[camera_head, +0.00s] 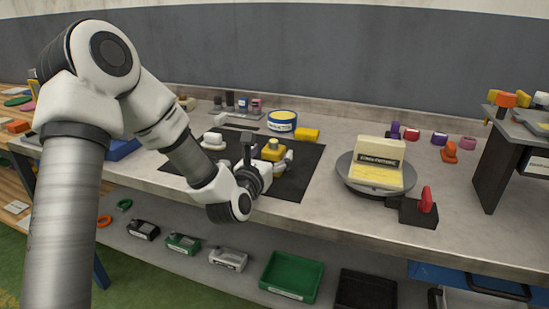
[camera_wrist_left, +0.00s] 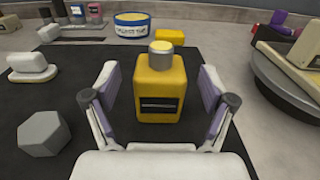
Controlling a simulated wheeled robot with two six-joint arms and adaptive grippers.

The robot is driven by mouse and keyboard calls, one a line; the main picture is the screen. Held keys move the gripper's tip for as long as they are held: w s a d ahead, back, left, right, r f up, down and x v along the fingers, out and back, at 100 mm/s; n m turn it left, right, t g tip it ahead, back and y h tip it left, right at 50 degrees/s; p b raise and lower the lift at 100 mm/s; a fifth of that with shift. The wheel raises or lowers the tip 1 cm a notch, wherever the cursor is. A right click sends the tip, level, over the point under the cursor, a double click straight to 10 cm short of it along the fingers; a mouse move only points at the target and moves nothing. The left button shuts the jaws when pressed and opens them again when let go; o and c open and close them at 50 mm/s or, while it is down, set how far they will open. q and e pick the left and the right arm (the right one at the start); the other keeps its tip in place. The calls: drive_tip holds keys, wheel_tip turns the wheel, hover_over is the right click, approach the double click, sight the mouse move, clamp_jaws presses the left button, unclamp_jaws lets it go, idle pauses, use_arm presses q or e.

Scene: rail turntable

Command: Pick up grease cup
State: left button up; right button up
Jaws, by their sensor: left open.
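A yellow bottle-shaped container with a silvery cap and a dark label stands upright on the black mat (camera_head: 300,180). The container (camera_wrist_left: 158,88) is between the fingers of my left gripper (camera_wrist_left: 156,98) in the left wrist view, with a gap on each side. In the head view the container (camera_head: 271,150) is partly hidden by my left gripper (camera_head: 268,160), which is open and empty. A round blue and white tub (camera_head: 282,121) with a yellow top stands behind it; its label is hard to read. I cannot tell which one is the grease cup. My right gripper is not in view.
A yellow block (camera_head: 308,134) lies beside the tub. A grey hexagonal piece (camera_wrist_left: 43,133) and a white part (camera_wrist_left: 32,68) lie left of the gripper. A round turntable (camera_head: 352,178) bearing a cream and yellow block stands to the right.

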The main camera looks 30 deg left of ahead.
use_arm(q)
drive_tip(key=shift+x, duration=1.15)
drive_tip(key=shift+s, duration=0.1)
drive_tip(key=c, duration=1.3)
drive_tip(key=shift+c, duration=0.2)
drive_tip(key=shift+r, duration=0.1)
